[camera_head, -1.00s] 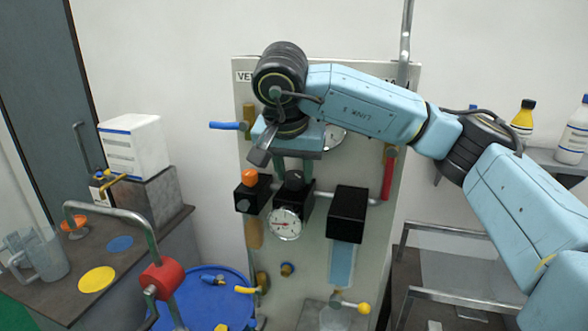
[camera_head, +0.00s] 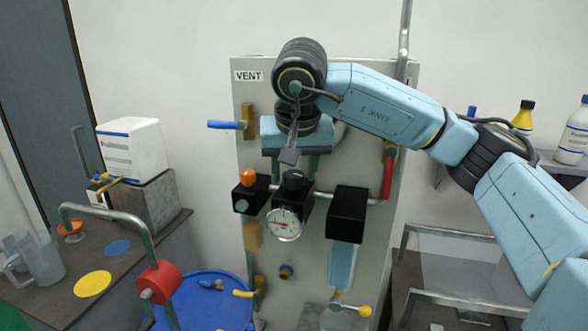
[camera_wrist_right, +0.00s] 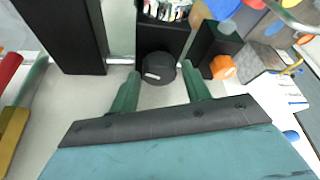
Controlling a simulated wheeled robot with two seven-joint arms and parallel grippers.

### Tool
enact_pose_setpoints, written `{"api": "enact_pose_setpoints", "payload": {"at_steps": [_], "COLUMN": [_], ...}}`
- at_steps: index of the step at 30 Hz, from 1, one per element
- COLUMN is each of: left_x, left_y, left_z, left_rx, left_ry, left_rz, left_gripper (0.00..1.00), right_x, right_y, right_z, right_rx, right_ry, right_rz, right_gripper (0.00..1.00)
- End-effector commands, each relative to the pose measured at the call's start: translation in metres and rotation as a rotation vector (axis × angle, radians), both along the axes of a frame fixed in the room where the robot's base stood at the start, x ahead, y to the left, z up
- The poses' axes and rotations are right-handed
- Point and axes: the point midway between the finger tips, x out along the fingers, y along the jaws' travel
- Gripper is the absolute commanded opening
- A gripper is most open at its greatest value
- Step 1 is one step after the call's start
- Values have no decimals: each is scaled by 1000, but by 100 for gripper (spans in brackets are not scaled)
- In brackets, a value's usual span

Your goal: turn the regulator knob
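The regulator knob (camera_head: 294,180) is a black cap on top of a black block with a round dial gauge (camera_head: 282,225) in front, on the upright panel. In the right wrist view the knob (camera_wrist_right: 158,70) shows a pale mark on its face. My right gripper (camera_head: 294,170) is just above it, pointing down. Its two green fingers in the wrist view (camera_wrist_right: 161,82) are spread with the knob between their tips. A gap shows on each side, so the fingers do not touch it. My left gripper is not in view.
An orange knob (camera_head: 248,176) on a black block stands close left of the regulator. A larger black block (camera_head: 347,214) is on the right. A blue-handled lever (camera_head: 225,125) and a red handle (camera_head: 388,176) sit higher on the panel (camera_head: 243,95). A blue drum (camera_head: 205,305) stands below left.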

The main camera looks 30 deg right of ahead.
Motion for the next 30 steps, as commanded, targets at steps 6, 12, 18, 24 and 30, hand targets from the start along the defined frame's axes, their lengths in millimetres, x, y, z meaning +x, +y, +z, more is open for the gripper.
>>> {"api": "enact_pose_setpoints", "payload": {"at_steps": [6,12,18,24,30], "left_x": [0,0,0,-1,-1], "left_y": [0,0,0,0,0], "left_z": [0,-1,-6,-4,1], "left_rx": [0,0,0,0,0], "left_ry": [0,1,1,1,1], "left_rz": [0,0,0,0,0], "left_gripper": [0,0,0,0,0], "right_x": [0,-1,-10,-25,-37], "right_y": [0,1,6,13,18], "right_z": [0,3,30,72,102], "right_rx": [0,1,2,-1,-1], "right_ry": [0,-1,-6,-6,-5], "right_rz": [-1,-1,0,-1,-1], "right_gripper": [58,58,58,58,58]}}
